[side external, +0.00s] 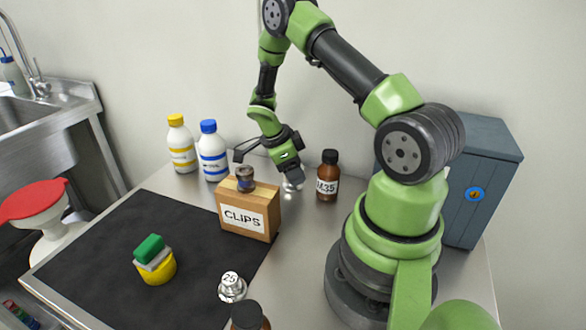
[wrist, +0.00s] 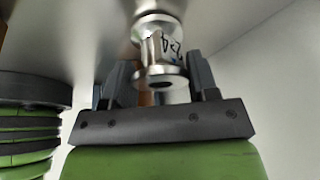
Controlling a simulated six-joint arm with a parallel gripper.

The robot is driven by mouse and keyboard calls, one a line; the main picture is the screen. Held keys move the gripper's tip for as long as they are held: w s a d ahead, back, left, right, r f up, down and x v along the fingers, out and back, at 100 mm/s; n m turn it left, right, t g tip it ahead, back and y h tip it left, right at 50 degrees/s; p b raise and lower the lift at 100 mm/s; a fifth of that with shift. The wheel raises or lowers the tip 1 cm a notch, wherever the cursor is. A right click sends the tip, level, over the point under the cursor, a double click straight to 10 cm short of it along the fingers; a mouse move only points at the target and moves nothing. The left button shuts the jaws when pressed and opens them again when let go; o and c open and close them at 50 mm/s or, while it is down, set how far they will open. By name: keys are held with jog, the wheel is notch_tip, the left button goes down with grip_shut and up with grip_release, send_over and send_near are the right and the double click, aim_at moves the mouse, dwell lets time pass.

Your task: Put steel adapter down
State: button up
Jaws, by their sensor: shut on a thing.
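The steel adapter is a shiny flanged metal piece with dark marks on its side. It stands between the two jaws of my gripper (wrist: 160,80) in the wrist view, where the adapter (wrist: 156,48) shows clearly. My gripper is shut on it. In the side external view my gripper (side external: 290,178) points down behind the CLIPS box, left of the brown bottle. Only a small bright part of the adapter (side external: 294,185) shows below the fingers there. I cannot tell whether it touches the table.
The CLIPS box (side external: 248,218), with a small dark-banded item (side external: 245,179) on top, stands close in front. A brown bottle (side external: 328,176) is close right. White bottles (side external: 212,152) stand left. A black mat (side external: 130,235) holds a yellow-and-green stack (side external: 155,262). A metal piece marked 25 (side external: 232,288) is in front.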

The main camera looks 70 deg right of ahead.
jog(key=shift+f, duration=0.1)
jog(key=o, duration=1)
jog(key=w+a+r+n+t, duration=0.2)
jog(key=a+r+n, duration=0.15)
jog(key=r, duration=0.65)
jog(key=w+a+r+n+t, duration=0.1)
jog(key=w+a+r+n, duration=0.15)
jog(key=a+r, duration=0.45)
jog(key=s+a+r+n+t+y, duration=0.4)
jog(key=s+a+r+n+t, duration=0.4)
jog(key=n, duration=1.1)
jog(key=s+a+r, duration=0.3)
jog(key=s+a, duration=0.1)
jog(key=s, duration=0.1)
jog(key=shift+a+r+y, duration=0.15)
jog(key=shift+r+y, duration=0.15)
jog(key=shift+s, duration=0.1)
